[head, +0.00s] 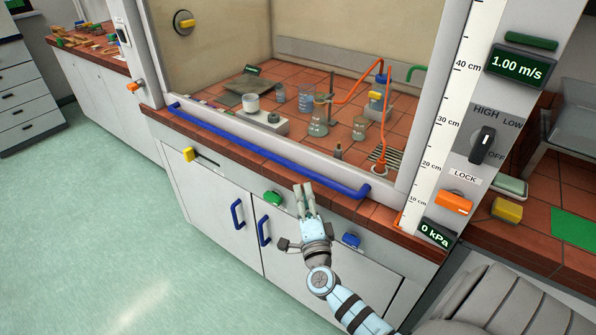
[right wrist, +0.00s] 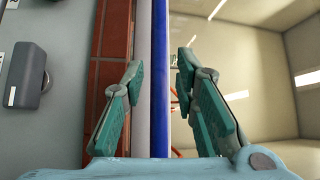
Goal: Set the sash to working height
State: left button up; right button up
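The fume hood's sash has a blue handle bar (head: 262,152) along its bottom edge, low above the brick-tiled bench edge. An orange lock lever (head: 454,203) sits under the LOCK label. My right gripper (head: 304,188) is open and empty, in front of the bar's right half. In the right wrist view, the bar (right wrist: 160,85) runs between the open fingers (right wrist: 161,62) as seen; whether they reach around it is unclear. My left gripper is out of view.
The post carries a 1.00 m/s display (head: 517,68) and a fan knob (head: 482,145). Cabinet doors with blue handles (head: 237,215) are below. Floor at left is clear.

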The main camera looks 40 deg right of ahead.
aim_at(298, 172)
jog(key=x, duration=0.4)
jog(key=b+x, duration=0.1)
jog(key=x, duration=0.4)
jog(key=shift+w+f, duration=0.1)
jog(key=shift+f, duration=0.1)
jog(key=shift+w+d+r+b, duration=0.2)
jog(key=shift+w+d+b, duration=0.15)
jog(key=shift+w, duration=0.1)
jog(key=shift+c, duration=0.3)
grip_shut()
